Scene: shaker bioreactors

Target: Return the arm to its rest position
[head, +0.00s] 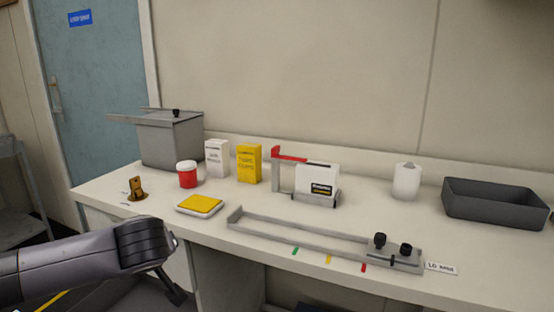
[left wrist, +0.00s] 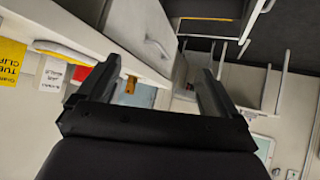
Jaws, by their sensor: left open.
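My left arm (head: 80,266) reaches in from the lower left of the head view, low in front of the bench. A dark part at its end, seemingly the gripper, points down at the bench front; its jaws are not clear there. In the left wrist view, my left gripper (left wrist: 160,75) has its two dark fingers wide apart with nothing between them. The bench and its cabinet front show tilted beyond the fingers. My right gripper is in neither view.
The bench (head: 215,235) holds a grey lidded bath (head: 172,140), a red tub (head: 187,178), a yellow-topped pad (head: 200,204), a yellow box (head: 249,163), a metal rail frame (head: 300,238) and a dark tray (head: 495,208). A rack (head: 15,190) stands at the far left.

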